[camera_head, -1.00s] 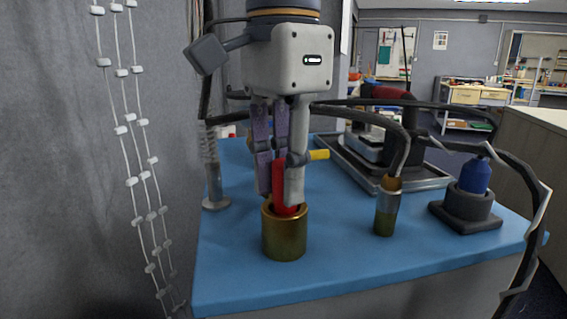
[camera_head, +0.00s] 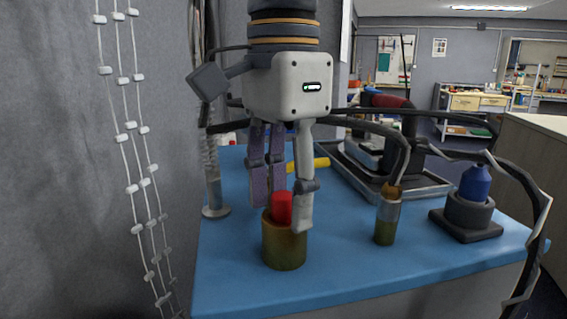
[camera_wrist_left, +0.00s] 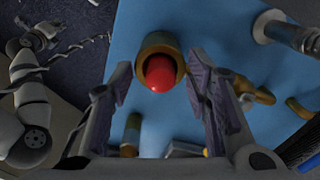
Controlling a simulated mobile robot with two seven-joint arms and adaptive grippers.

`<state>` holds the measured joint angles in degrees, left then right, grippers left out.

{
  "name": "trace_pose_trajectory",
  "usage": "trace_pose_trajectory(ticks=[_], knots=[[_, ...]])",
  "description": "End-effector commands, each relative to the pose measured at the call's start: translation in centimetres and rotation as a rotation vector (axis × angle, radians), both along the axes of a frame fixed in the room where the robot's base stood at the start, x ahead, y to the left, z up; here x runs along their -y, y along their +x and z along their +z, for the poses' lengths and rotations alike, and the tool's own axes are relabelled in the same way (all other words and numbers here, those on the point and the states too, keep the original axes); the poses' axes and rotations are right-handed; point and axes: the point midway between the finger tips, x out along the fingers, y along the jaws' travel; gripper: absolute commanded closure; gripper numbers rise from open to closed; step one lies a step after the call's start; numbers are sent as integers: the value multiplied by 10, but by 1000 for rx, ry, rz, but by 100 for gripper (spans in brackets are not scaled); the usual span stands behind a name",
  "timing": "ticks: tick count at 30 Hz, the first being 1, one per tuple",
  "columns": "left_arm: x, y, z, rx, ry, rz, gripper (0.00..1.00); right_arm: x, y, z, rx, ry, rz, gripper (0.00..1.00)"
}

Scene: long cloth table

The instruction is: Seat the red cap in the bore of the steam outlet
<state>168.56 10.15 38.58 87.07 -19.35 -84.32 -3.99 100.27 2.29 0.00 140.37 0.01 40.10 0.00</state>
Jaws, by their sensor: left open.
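The red cap (camera_head: 282,207) stands upright in the bore of the brass steam outlet (camera_head: 284,246), its upper part showing above the rim. In the left wrist view the red cap (camera_wrist_left: 160,73) fills much of the ring of the steam outlet (camera_wrist_left: 158,42), with a dark gap along one side. How deep it sits is hidden. My left gripper (camera_head: 283,208) is open, its fingers on either side of the cap and apart from it. In the left wrist view the open fingers (camera_wrist_left: 160,88) also stand clear of the cap. My right gripper is not in view.
A brass-and-grey cylinder (camera_head: 387,218) stands to the right. A blue plug (camera_head: 475,184) sits in a dark holder (camera_head: 467,225) farther right. A dark tray (camera_head: 430,191) lies behind, a metal post (camera_head: 215,195) stands left, and a yellow part (camera_head: 320,163) lies behind the gripper. Blue tabletop (camera_head: 330,275) is clear in front.

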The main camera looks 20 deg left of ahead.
Motion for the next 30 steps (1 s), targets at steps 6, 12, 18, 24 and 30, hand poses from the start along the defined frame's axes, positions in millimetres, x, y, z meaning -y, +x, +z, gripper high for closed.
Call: trace_pose_trajectory(ticks=[6,12,18,24,30], knots=[[0,1,28,5,-2,2,56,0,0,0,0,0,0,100],[1,1,84,5,0,3,56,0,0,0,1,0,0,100],[1,1,114,1,0,1,56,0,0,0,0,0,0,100],[0,0,120,-1,0,-1,56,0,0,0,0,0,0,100],[0,0,120,0,0,0,56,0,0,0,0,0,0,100]])
